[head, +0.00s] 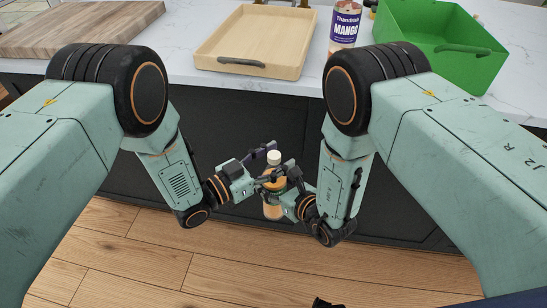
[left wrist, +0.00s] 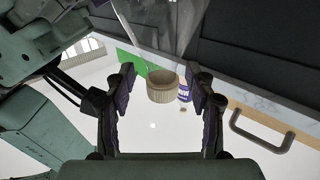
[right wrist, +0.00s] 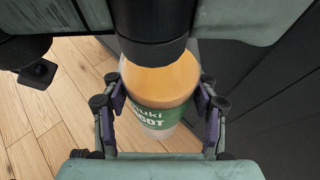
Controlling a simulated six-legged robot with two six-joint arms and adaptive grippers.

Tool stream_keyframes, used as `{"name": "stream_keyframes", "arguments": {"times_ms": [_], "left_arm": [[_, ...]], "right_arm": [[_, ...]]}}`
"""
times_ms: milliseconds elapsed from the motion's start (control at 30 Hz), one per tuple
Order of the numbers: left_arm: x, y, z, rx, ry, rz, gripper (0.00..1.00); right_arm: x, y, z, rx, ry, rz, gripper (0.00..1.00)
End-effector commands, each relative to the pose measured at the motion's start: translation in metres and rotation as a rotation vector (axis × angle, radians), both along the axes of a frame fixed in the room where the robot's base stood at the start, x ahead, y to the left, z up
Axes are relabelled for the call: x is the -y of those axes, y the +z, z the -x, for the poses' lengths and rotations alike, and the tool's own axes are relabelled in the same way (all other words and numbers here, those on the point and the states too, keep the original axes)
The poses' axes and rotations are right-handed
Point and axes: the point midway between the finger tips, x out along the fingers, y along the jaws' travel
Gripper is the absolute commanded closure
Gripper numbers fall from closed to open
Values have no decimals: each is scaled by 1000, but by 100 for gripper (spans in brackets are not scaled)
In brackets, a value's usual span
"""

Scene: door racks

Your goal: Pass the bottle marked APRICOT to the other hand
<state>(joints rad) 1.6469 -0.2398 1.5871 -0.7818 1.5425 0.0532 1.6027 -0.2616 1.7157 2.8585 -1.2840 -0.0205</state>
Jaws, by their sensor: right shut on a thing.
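The bottle (head: 273,209) has a pale cap, an orange-brown body and a green label. It hangs upright in front of the dark cabinet, above the floor. In the right wrist view the bottle (right wrist: 157,90) shows letters ending in "COT". My right gripper (head: 276,187) is shut on its body, and its fingers (right wrist: 159,100) sit on both sides of the label. My left gripper (head: 267,163) is open near the top of the bottle. In the left wrist view the ribbed cap (left wrist: 162,90) appears between the spread left fingers (left wrist: 158,104), with gaps on both sides.
On the white counter (head: 180,52) stand a wooden board (head: 85,27), a shallow wooden tray (head: 209,48), a bottle marked MANGO (head: 345,25) and a green crate (head: 450,70). The dark cabinet front (head: 240,115) is behind the grippers. Wooden floor (head: 110,255) lies below.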

Motion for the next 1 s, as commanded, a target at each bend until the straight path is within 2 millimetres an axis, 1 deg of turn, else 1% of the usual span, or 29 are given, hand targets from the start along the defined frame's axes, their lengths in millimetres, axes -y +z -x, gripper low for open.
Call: {"name": "stream_keyframes", "arguments": {"times_ms": [33,67,600,967,1000], "left_arm": [[0,0,0,0,0,0,51],[0,0,0,0,0,0,53],[1,0,1,-1,-4,1,99],[1,0,2,-1,-7,2,100],[1,2,2,3,-7,4,100]], "right_arm": [[0,1,-1,4,0,-1,98],[0,1,-1,4,0,-1,98],[0,1,-1,4,-1,-1,98],[0,2,-2,4,-1,-1,98],[0,2,-2,4,-1,-1,37]]}}
